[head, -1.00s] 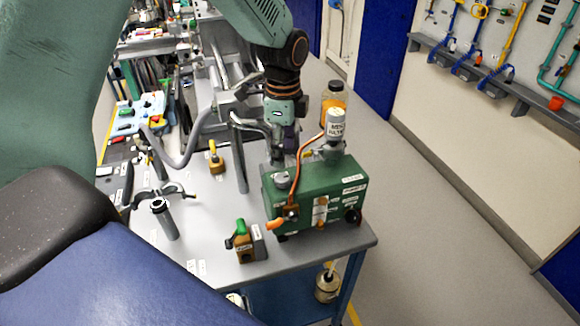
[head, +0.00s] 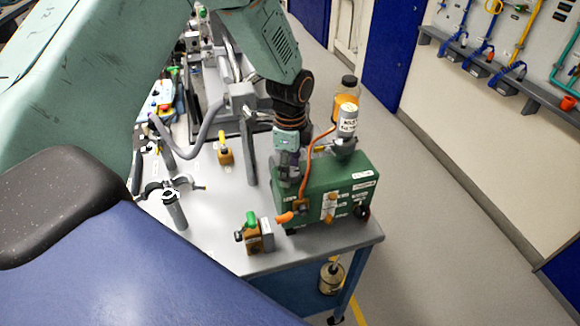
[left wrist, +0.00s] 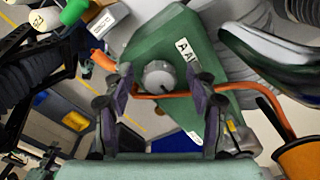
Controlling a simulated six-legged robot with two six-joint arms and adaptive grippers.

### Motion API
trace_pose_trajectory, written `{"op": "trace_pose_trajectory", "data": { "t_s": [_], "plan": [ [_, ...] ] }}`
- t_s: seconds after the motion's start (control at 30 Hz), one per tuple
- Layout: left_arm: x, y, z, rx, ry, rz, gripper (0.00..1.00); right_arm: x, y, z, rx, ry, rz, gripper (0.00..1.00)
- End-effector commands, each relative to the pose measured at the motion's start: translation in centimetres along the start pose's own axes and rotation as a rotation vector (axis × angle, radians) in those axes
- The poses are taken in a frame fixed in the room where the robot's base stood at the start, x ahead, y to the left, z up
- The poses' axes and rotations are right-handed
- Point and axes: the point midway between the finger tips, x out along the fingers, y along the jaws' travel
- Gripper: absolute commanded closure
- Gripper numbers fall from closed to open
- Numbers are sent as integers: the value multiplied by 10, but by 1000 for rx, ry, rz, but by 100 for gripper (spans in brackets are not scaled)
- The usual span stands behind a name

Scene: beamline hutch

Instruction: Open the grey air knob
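The grey air knob (left wrist: 159,77) is a round dial on the green box (left wrist: 150,50), beside a white label that starts with "A". In the head view the green box (head: 345,185) stands at the table's right front edge, and my left gripper hides the knob there. My left gripper (head: 287,180) points down over the box's left end. In the left wrist view, my left gripper (left wrist: 158,85) is open, with one finger on each side of the knob. I cannot tell whether the fingers touch it. My right gripper is not in view.
An orange hose (head: 309,160) runs close beside the gripper. A labelled cylinder (head: 347,122) and an amber bottle (head: 345,97) stand at the box's back. A brown valve block with a green handle (head: 252,222) sits in front. A grey post (head: 248,150) stands left.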

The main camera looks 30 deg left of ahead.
Motion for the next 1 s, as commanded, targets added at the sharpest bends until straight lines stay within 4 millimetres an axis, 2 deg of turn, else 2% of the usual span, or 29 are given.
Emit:
{"op": "trace_pose_trajectory", "data": {
  "t_s": [0.07,0.6,1.0],
  "plan": [
    [0,-1,0,1,-1,0,51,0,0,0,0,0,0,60],
    [0,0,0,1,-1,2,96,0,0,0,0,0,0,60],
    [0,0,0,-56,-1,3,96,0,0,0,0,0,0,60]
  ]
}}
